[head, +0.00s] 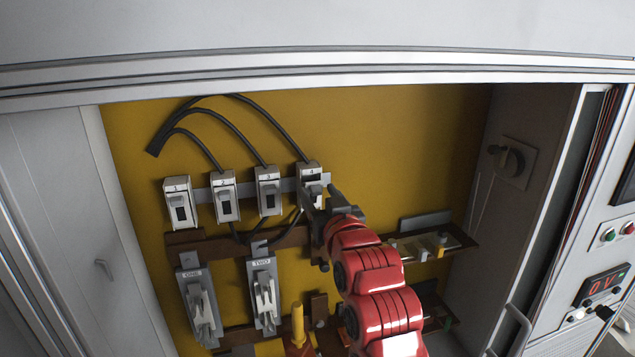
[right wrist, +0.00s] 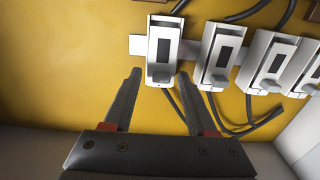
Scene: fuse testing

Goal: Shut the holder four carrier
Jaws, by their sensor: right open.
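Holder four (head: 309,174) is the rightmost of the white fuse holders on the yellow back panel. Its upper part and dark window show in the head view; its lower part is hidden behind my right gripper. My right gripper (head: 325,195) is at its lower end, open and empty. In the right wrist view, holder four (right wrist: 163,50) is the leftmost one, just beyond and between the tips of my right gripper (right wrist: 158,75). A grey tab (right wrist: 161,73) sits at its near end. I cannot tell how far its carrier stands out. My left gripper is not in view.
Holders one (head: 178,203), two (head: 224,197) and three (head: 267,190) stand in a row to the left. Black cables arch above. Below are two grey units, ONE (head: 199,310) and TWO (head: 264,295), and a yellow-handled item (head: 297,325). A small shelf (head: 455,242) is at right.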

